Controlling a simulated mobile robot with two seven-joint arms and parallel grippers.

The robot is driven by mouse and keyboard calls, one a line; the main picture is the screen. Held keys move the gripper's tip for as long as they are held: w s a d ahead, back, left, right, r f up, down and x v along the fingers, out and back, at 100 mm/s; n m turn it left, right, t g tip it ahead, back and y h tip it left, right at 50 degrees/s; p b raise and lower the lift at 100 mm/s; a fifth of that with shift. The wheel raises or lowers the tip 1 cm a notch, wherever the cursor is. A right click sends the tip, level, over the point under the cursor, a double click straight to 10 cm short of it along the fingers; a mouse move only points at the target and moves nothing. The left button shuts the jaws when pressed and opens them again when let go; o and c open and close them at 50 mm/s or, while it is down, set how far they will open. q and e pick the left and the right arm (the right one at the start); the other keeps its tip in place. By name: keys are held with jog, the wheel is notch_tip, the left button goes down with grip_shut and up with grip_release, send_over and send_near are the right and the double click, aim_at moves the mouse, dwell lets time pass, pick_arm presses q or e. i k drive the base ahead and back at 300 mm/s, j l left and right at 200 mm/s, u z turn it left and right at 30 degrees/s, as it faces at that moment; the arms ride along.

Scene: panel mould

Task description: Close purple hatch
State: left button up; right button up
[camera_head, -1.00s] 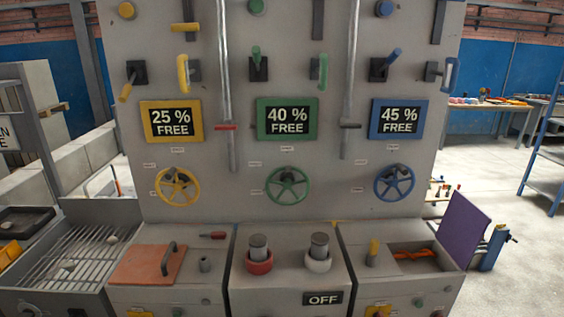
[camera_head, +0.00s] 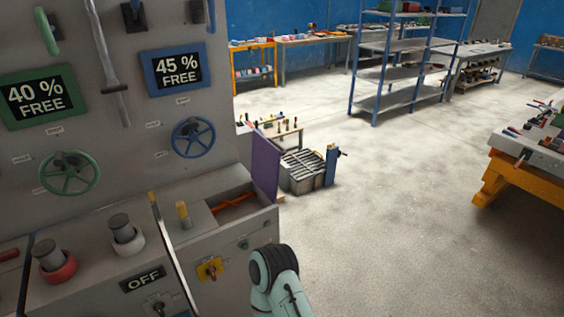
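The purple hatch (camera_head: 265,166) stands open and upright at the right end of the grey console (camera_head: 190,237). Beside it, the compartment opening (camera_head: 235,205) is uncovered, and orange-red material shows inside. Part of one of my arms, pale green with a black ring, comes in at the bottom middle, below and in front of the hatch and apart from it. No gripper fingers show in the view.
A yellow-topped post (camera_head: 183,214) stands left of the opening. The floor (camera_head: 390,230) right of the console is open. An orange-framed workbench (camera_head: 520,165) stands at the right, and blue shelving (camera_head: 405,60) behind.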

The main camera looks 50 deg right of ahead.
aim_at(267, 154)
jog(key=k+l, duration=0.1)
jog(key=l, duration=0.35)
jog(key=k+l, duration=0.1)
jog(key=l, duration=0.3)
jog(key=k+l, duration=0.1)
jog(key=l, duration=0.35)
jog(key=k+l, duration=0.1)
jog(key=l, duration=0.35)
jog(key=k+l, duration=0.1)
jog(key=l, duration=0.35)
jog(key=k+l, duration=0.1)
jog(key=l, duration=0.3)
jog(key=k+l, duration=0.1)
jog(key=l, duration=0.35)
